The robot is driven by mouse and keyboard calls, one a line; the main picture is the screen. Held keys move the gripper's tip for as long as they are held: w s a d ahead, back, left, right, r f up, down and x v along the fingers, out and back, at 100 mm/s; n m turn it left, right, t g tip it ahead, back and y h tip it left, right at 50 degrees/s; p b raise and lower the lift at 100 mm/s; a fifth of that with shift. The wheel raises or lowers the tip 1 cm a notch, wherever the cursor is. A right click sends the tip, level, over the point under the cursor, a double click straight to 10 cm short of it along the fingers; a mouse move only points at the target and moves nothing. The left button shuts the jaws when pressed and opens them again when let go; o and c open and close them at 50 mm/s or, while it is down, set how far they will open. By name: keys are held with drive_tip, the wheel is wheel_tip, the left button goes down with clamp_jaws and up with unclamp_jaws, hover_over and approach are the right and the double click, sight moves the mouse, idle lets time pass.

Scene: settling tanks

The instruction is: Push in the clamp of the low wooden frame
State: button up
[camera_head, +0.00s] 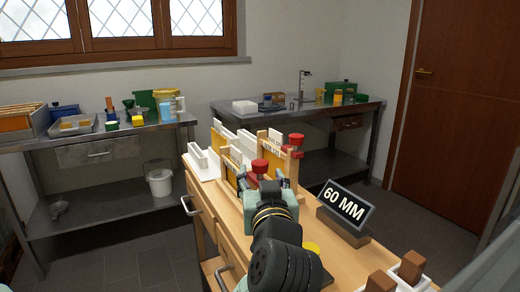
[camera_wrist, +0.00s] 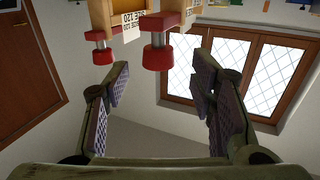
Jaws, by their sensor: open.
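Two wooden frames with red-knobbed clamps stand on the wooden bench. The nearer, lower-looking frame (camera_head: 234,167) has a red clamp knob (camera_head: 260,166); the other frame (camera_head: 277,152) stands just behind with its own knob (camera_head: 296,139). In the wrist view, which is upside down, two red knobs show, a larger one (camera_wrist: 157,58) and a smaller one (camera_wrist: 103,56), each on a metal rod. My gripper (camera_wrist: 162,84) is open and empty, apart from both knobs, with the larger knob between the finger lines in the picture. In the head view my gripper (camera_head: 268,187) partly hides the frames' lower parts.
A sign reading "60 MM" (camera_head: 346,206) stands on the bench to the right of my arm. White holders with wooden handles (camera_head: 411,267) are at the front right. White racks (camera_head: 203,160) lie behind left. Side tables with small goods line the walls.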

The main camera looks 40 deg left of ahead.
sight(261, 170)
drive_tip(key=shift+w+a+r+p, duration=0.2)
drive_tip(key=shift+r+p, duration=0.2)
drive_tip(key=shift+p, duration=0.85)
drive_tip(key=shift+f+p+x, duration=0.2)
drive_tip(key=shift+p+x, duration=0.55)
drive_tip(key=shift+x, duration=0.6)
drive_tip(key=shift+f+p+x, duration=0.15)
drive_tip(key=shift+p+x, duration=0.55)
drive_tip(key=shift+x, duration=0.65)
drive_tip(key=shift+c, duration=0.3)
clamp_jaws()
